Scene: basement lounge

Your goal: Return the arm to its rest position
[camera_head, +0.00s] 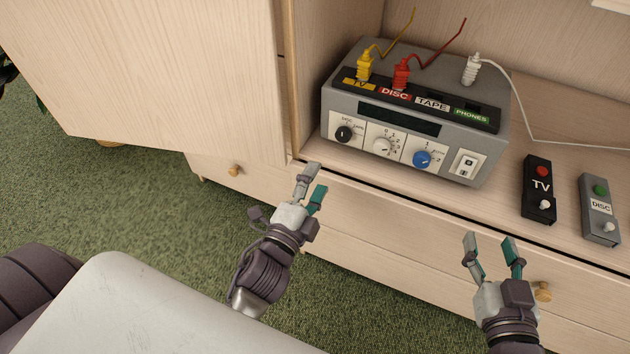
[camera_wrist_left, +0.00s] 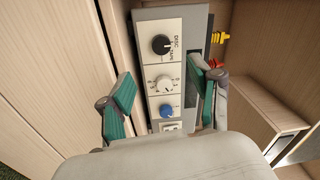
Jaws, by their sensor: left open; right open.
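My left gripper (camera_head: 309,187) is open and empty in front of the cabinet, below and left of the grey switch box. In the left wrist view its open fingers (camera_wrist_left: 163,100) point toward the box's front, with nothing between them. My right gripper (camera_head: 491,246) is open and empty in front of the drawers, below the box and the TV remote. Both grippers look apart from the furniture. The grey switch box (camera_head: 345,95) stands on the cabinet shelf with black, white and blue knobs; it also shows in the left wrist view (camera_wrist_left: 190,25).
A yellow plug (camera_head: 364,67), a red plug (camera_head: 400,73) and a white plug (camera_head: 471,69) stand in the box's top. A black TV control (camera_head: 539,187) and grey DISC control (camera_head: 599,208) lie right. An open cabinet door (camera_head: 170,70) blocks the left. Green carpet (camera_head: 130,205) is clear.

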